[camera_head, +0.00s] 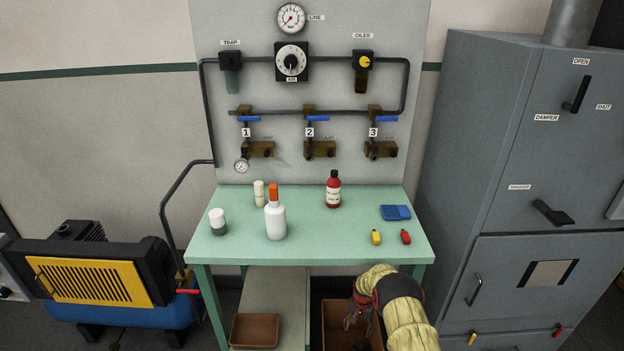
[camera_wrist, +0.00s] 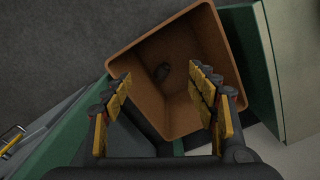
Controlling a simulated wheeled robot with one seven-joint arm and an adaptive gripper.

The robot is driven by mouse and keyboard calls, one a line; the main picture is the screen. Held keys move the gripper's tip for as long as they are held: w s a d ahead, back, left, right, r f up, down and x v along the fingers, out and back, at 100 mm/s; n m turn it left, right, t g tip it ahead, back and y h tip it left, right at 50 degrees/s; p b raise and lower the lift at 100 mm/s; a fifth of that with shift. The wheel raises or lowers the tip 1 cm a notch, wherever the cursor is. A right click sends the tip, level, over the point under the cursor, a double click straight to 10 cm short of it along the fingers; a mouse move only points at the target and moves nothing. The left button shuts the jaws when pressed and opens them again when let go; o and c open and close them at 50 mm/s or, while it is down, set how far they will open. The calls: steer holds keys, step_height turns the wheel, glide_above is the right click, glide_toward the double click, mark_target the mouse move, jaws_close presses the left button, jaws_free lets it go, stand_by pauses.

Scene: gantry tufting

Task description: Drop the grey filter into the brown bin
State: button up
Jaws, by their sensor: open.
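The brown bin (camera_wrist: 205,45) fills the middle of the wrist view, with its open top facing my gripper. In the head view the brown bin (camera_head: 336,318) is on the floor below the bench's right part, partly hidden by my arm. My gripper (camera_wrist: 161,84) points down over the bin mouth with its yellow-padded fingers spread and nothing between them. In the head view my gripper (camera_head: 358,308) is at the bin's top right.
The green bench (camera_head: 310,238) holds bottles, small containers, a blue item (camera_head: 396,212) and red and yellow pieces. A brown tray (camera_head: 255,330) lies on the lower shelf. A compressor (camera_head: 95,280) stands left, a grey cabinet (camera_head: 500,130) right. A valve panel (camera_head: 330,60) rises behind.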

steer(key=s+r+n+p, duration=0.2)
steer(key=s+r+p, duration=0.1)
steer(key=s+r, duration=0.4)
steer(key=s+r+n+p, duration=0.1)
steer(key=s+r+p, duration=0.3)
steer(key=s+r, duration=0.3)
step_height(320, 180, up, 5)
steer(key=shift+f+n, duration=0.1)
steer(key=shift+n, duration=0.3)
steer(key=shift+s, duration=0.1)
